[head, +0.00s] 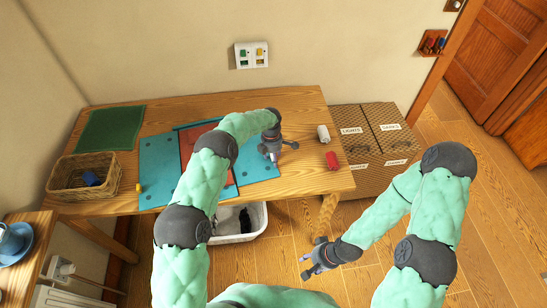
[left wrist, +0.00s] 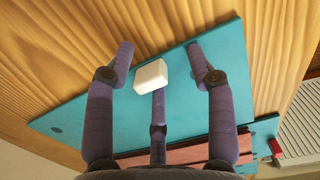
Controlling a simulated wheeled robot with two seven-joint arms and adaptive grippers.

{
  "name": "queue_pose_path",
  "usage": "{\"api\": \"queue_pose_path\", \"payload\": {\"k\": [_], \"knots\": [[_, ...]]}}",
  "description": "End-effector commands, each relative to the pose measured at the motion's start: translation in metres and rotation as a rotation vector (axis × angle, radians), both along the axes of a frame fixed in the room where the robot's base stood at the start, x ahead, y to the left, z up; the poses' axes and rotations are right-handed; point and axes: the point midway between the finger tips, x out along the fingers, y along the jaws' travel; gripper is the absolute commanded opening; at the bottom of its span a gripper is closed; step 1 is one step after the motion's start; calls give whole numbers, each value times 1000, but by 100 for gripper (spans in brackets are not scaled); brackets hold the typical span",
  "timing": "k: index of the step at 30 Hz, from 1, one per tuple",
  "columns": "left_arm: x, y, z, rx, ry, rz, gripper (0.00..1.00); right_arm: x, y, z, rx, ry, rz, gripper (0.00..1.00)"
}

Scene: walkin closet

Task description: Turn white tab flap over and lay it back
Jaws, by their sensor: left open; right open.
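A white block-shaped tab (left wrist: 151,75) stands at the edge of a blue flap (left wrist: 85,122) in the left wrist view. In the head view this blue flap (head: 262,174) is the right-hand one, lying beside a red panel (head: 188,141); my left arm and gripper hide the tab there. My left gripper (head: 275,152) is over the flap's right part. It is open, and in the left wrist view its fingers (left wrist: 160,60) spread on both sides of the tab, apart from it. My right gripper (head: 313,262) is open and empty, low in front of the table.
Another blue flap (head: 157,168) with a yellow tab (head: 139,188) lies left of the red panel. A wicker basket (head: 84,178) and a green mat (head: 109,128) are at the left. A white item (head: 323,134) and a red item (head: 332,161) stand at the right. Cartons (head: 373,135) stand beyond.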

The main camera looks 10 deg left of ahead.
Motion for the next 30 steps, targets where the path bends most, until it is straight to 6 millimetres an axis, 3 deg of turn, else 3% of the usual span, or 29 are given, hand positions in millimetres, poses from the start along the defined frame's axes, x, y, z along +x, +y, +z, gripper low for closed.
{"api": "queue_pose_path", "payload": {"k": [18,30], "knots": [[-1,3,102,0,-1,-1,55,0,0,0,0,0,0,46],[-2,4,117,1,1,-1,55,0,0,0,0,0,0,46]]}}
